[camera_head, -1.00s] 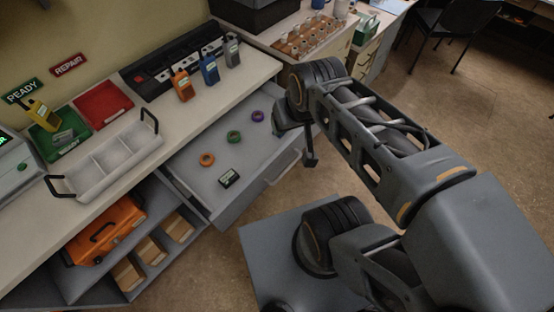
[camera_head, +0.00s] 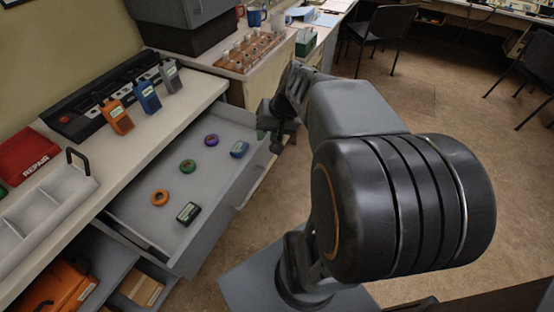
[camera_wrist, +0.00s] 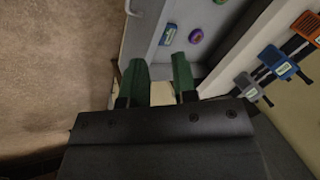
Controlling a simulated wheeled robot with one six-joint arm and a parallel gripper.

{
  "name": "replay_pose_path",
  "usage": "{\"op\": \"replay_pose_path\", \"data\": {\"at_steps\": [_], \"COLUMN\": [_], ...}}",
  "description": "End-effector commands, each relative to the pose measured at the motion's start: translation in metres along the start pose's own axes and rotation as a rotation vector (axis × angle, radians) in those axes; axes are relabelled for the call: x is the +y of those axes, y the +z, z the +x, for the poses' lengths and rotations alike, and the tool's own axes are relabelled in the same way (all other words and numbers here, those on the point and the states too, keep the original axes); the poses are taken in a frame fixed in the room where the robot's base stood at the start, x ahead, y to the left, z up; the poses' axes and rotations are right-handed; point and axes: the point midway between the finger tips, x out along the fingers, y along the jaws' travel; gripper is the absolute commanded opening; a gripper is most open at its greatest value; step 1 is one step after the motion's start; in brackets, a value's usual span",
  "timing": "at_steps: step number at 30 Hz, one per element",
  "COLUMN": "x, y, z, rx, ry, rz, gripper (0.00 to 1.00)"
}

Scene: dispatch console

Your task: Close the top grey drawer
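The top grey drawer (camera_head: 222,157) stands pulled out from under the white counter. Inside lie an orange ring (camera_head: 160,198), a green ring (camera_head: 188,166), a purple ring (camera_head: 212,140), a blue block (camera_head: 239,149) and a black labelled block (camera_head: 188,213). The drawer's bar handle (camera_head: 252,188) is on its front face. My gripper (camera_head: 272,122) is near the drawer's far front corner. In the wrist view its two green fingers (camera_wrist: 161,80) are apart with nothing between them. The drawer (camera_wrist: 185,14) lies beyond them; contact cannot be told.
The counter (camera_head: 135,148) holds orange, blue and grey radios by a black charger (camera_head: 92,108). A cabinet with a wooden rack (camera_head: 250,52) stands beyond the drawer. Open floor (camera_head: 400,95) lies to the right, with chairs (camera_head: 388,38) at the back.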

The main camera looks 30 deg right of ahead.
Motion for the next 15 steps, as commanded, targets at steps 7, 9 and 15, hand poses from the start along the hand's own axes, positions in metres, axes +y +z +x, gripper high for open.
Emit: {"op": "replay_pose_path", "data": {"at_steps": [7,9,15], "x": [0.117,0.142,0.188], "y": [-0.054,-0.064,-0.078], "z": [0.078,0.087,0.097], "rx": [0.068,0.1,0.167], "ry": [-0.234,-0.284,-0.369], "rz": [0.346,0.408,0.508], "gripper": [0.02,0.0,0.0]}}
